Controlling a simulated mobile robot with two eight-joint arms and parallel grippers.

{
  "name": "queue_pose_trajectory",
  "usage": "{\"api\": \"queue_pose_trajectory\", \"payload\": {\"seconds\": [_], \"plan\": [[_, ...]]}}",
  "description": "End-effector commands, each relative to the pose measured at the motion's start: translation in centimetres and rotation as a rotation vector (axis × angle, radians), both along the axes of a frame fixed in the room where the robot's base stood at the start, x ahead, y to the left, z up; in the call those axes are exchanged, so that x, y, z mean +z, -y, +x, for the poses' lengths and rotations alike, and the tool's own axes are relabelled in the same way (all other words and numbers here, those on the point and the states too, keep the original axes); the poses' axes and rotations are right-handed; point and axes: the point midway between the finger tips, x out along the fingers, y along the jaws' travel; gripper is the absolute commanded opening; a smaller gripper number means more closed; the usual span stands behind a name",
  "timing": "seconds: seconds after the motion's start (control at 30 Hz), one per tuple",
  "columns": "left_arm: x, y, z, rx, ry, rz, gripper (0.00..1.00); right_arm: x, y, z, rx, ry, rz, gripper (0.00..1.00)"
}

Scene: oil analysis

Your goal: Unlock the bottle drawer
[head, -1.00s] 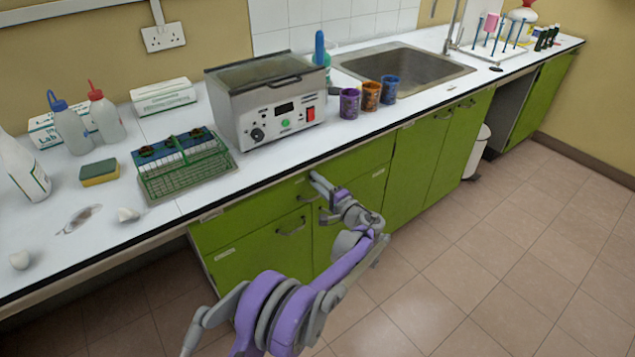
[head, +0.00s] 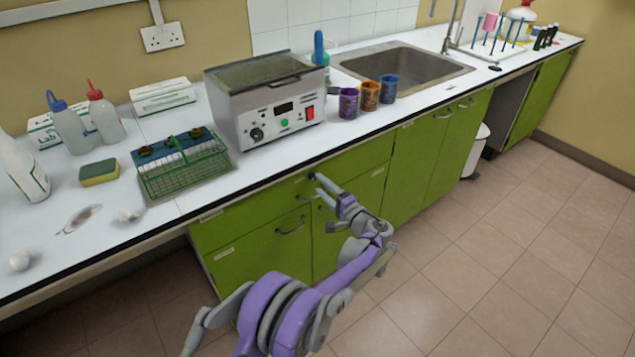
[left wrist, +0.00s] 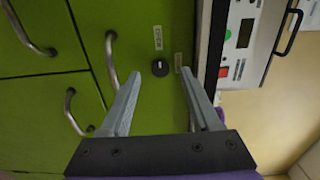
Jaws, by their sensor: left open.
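The green drawer front (head: 238,218) lies just under the counter edge; it also shows in the left wrist view (left wrist: 150,110). On it, in the left wrist view, is a round black lock knob (left wrist: 160,68) with a pale mark. A small label reading OPEN (left wrist: 158,38) and a second label (left wrist: 178,62) lie beside the knob. A grey bar handle (left wrist: 111,60) is to the knob's left. My left gripper (head: 318,184) is open and empty in front of the drawer, its fingers either side of the knob in the wrist view. In the head view the knob is hidden or too small to tell.
Above the drawer, a grey heated bath (head: 265,105) stands on the white counter, with a green wire rack (head: 185,175) to its left and three coloured cups (head: 370,96) to its right. More handled green cupboard fronts (head: 410,175) run rightward. The tiled floor in front is clear.

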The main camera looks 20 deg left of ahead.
Motion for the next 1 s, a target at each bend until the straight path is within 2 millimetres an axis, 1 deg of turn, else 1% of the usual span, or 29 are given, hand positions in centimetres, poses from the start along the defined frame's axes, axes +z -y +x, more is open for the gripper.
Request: {"api": "queue_pose_trajectory", "payload": {"seconds": [0.03, 0.2, 0.3, 0.4, 0.57, 1.0], "plan": [[0.1, 1.0, -0.7, -0.003, 0.000, -0.001, 0.63, 0.2, 0.0, 0.0, 0.000, 0.001, 0.000, 0.50], [0.1, 3.7, -2.8, -0.003, 0.001, -0.002, 0.63, 0.5, 0.0, 0.0, 0.000, 0.002, 0.000, 0.50], [0.1, 4.9, -3.8, -0.002, 0.001, -0.001, 0.63, 0.6, 0.0, 0.0, 0.000, 0.002, 0.000, 0.50], [0.1, 5.6, -4.4, -0.001, 0.001, -0.001, 0.63, 0.7, 0.0, 0.0, 0.000, 0.002, 0.000, 0.50], [0.0, 6.1, -4.8, 0.000, 0.000, 0.000, 0.63, 0.7, 0.0, 0.0, 0.000, 0.002, 0.000, 0.50], [0.1, 6.0, -4.8, 0.001, 0.000, -0.002, 0.63, 0.7, 0.0, 0.0, 0.000, 0.002, 0.000, 0.50]]}}
